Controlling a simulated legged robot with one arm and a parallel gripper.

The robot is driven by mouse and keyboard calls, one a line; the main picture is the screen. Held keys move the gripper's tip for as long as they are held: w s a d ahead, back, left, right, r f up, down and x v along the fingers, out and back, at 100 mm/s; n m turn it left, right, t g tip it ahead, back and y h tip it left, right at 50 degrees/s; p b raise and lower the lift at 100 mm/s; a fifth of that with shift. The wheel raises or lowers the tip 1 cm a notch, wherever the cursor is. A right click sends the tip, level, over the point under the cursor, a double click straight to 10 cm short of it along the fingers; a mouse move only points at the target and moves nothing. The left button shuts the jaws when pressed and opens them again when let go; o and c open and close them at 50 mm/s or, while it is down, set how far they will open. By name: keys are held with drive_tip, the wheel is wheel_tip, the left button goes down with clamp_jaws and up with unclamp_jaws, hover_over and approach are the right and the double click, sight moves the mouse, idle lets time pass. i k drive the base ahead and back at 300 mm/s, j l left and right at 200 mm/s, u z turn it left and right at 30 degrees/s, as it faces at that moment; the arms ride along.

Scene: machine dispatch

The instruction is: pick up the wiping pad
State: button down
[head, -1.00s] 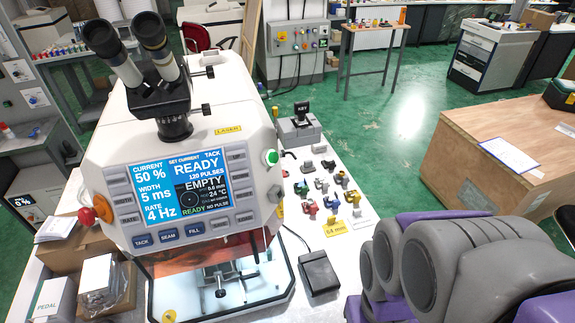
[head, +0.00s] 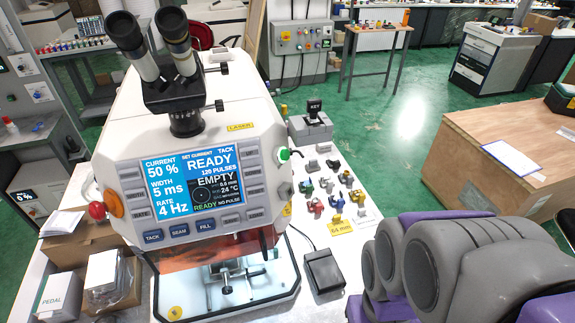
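I cannot make out a wiping pad for certain in the head view. Several small coloured parts (head: 336,190) lie on the white bench to the right of the welding machine (head: 190,150), too small to tell apart. My gripper is out of the picture. Only the grey and purple links of my arm show at the lower right, and they cover part of the view there.
The machine's screen (head: 194,177) reads READY and EMPTY. A black pedal (head: 324,271) and a yellow 64 mm label (head: 341,227) are on the bench. Boxes (head: 105,278) stand at the left. A wooden crate (head: 490,150) is at the right; green floor lies between.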

sight(314, 165)
drive_tip(key=l+z, duration=0.35)
drive_tip(key=z, duration=0.15)
drive_tip(key=l+z, duration=0.3)
drive_tip(key=z, duration=0.15)
drive_tip(key=i+l+z, duration=0.35)
drive_tip(key=i+l, duration=0.2)
drive_tip(key=l, duration=0.15)
drive_tip(key=i+l+z, duration=0.4)
drive_tip(key=i+l, duration=0.15)
drive_tip(key=i+u, duration=0.8)
drive_tip(key=i+l+u, duration=0.1)
drive_tip(key=i+u, duration=0.15)
drive_tip(key=u, duration=0.15)
drive_tip(key=i+j+u, duration=0.15)
drive_tip(key=u, duration=0.25)
drive_tip(key=i+u, duration=0.55)
drive_tip(key=u, duration=0.25)
drive_tip(key=i+u, duration=0.2)
drive_tip(key=u, duration=0.2)
drive_tip(key=i+l+u, duration=0.2)
drive_tip(key=u, duration=0.2)
drive_tip(key=i+l+u, duration=0.1)
drive_tip(key=i+u, duration=0.3)
drive_tip(key=i+l+u, duration=0.15)
drive_tip(key=u, duration=0.25)
